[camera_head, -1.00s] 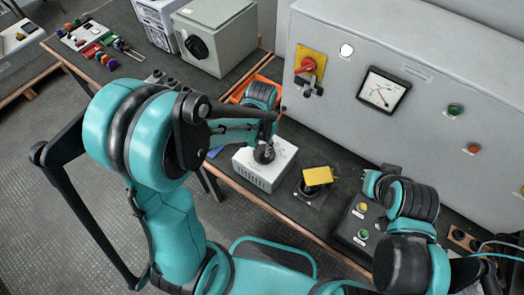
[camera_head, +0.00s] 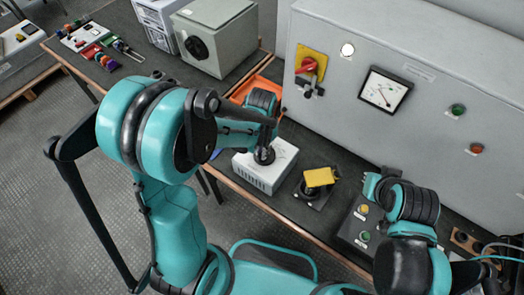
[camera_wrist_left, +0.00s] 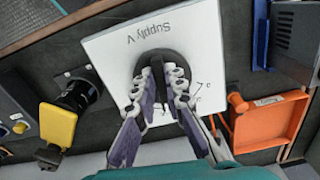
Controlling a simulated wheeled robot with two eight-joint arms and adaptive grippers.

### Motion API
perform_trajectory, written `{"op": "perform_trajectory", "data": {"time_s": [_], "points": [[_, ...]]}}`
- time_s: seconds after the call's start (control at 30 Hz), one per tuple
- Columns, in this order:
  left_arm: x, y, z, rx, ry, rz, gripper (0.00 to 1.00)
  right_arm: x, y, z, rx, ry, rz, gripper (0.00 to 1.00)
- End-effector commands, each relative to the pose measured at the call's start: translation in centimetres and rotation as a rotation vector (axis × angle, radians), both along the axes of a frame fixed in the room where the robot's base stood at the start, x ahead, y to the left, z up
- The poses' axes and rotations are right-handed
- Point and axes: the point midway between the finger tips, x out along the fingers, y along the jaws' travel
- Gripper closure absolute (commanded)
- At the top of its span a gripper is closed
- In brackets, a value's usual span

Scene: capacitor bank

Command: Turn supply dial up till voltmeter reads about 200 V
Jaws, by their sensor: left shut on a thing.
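The white supply box (camera_head: 262,176) stands on the dark bench, and its top marked "Supply V" fills the middle of the left wrist view (camera_wrist_left: 112,48). Its black round dial (camera_wrist_left: 158,60) sits between the fingers of my left gripper (camera_wrist_left: 165,78), which is shut on it. In the head view my left gripper (camera_head: 264,153) hides much of the dial. The voltmeter (camera_head: 385,91) is a white dial in a black frame on the grey cabinet; its needle shows, but its numbers are too small to read. My right arm reaches over the front right; its fingers cannot be made out.
A black switch with a yellow handle (camera_head: 320,177) stands right of the supply box. A push-button box (camera_head: 356,226) is farther right, close to my right arm. An orange tray (camera_wrist_left: 268,121) lies close by the supply box. The grey cabinet (camera_head: 440,70) bounds the bench behind.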

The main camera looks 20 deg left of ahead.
Motion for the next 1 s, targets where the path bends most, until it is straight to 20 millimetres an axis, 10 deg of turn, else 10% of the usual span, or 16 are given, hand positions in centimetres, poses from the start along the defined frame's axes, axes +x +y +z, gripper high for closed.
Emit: {"op": "perform_trajectory", "data": {"time_s": [0.3,0.4,0.77,1.0], "points": [[0.0,0.0,0.0,0.000,0.000,-0.040,1.00,0.0,0.0,-0.1,0.000,0.000,0.000,1.00],[0.0,0.1,0.0,0.000,0.000,-0.040,0.68,0.0,0.0,-0.1,0.000,0.000,0.000,1.00],[0.0,0.1,0.3,0.000,0.000,-0.039,0.68,0.0,0.0,-0.1,0.000,0.000,0.000,1.00],[0.0,0.1,4.1,0.000,0.000,-0.039,0.68,0.0,0.0,-0.1,0.000,0.000,0.000,1.00]]}}
